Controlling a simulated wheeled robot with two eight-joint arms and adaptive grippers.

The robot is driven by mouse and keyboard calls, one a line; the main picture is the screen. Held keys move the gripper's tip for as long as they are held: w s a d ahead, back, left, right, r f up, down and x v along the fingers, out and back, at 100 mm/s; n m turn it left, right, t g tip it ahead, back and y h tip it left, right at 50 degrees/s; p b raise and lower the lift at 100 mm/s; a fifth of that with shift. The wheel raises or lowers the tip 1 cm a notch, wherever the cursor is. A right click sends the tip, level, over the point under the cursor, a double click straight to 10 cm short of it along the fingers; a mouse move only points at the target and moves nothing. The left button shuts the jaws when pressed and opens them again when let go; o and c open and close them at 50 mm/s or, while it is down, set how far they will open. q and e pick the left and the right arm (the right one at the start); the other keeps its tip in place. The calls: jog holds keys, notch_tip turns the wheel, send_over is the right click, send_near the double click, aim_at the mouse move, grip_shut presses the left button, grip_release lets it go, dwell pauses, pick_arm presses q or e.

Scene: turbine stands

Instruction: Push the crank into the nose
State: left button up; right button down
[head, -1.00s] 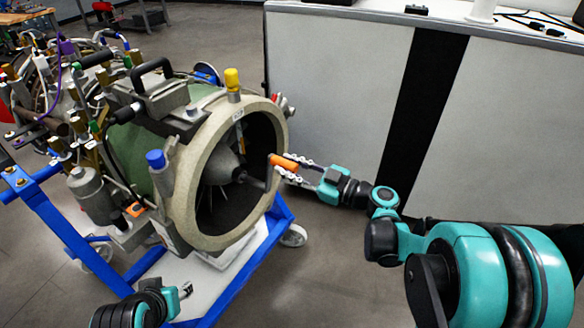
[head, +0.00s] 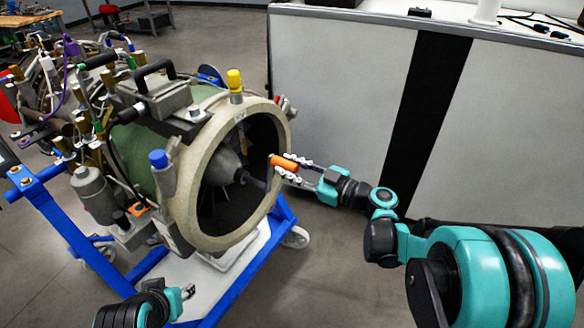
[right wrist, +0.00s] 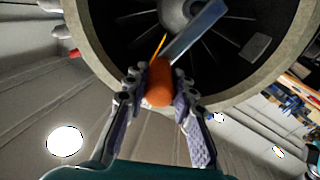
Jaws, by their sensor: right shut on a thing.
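The turbine's open round intake (head: 205,240) faces right, with the grey cone-shaped nose (head: 225,166) inside it. The crank (head: 284,162) has an orange handle and a grey metal bar that runs toward the nose. My right gripper (head: 286,169) is shut on the orange handle at the intake's right rim. In the right wrist view, the orange handle (right wrist: 160,84) sits between both fingers, and the grey bar reaches up to the nose (right wrist: 180,12). I cannot tell how deep the crank sits in the nose. My left gripper (head: 188,291) is at the bottom left, apart from the turbine; its jaw opening is unclear.
The turbine rests on a blue wheeled stand (head: 262,253). A white cabinet (head: 340,90) with a black stripe stands behind my right arm. Hoses and fittings crowd the turbine's left side. The floor at the lower middle is clear.

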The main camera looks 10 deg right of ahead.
jog(key=shift+w+a+r, duration=0.1)
jog(key=shift+w+r, duration=0.05)
jog(key=c, duration=1.6)
grip_release()
jog(key=o, duration=0.4)
jog(key=shift+w+a, duration=0.1)
jog(key=shift+a, duration=0.1)
jog(key=shift+w+a, duration=0.15)
jog(key=shift+a, duration=0.05)
jog(key=shift+o, duration=0.9)
jog(key=shift+d, duration=0.2)
jog(key=shift+s, duration=0.2)
jog(key=shift+v, duration=3.55)
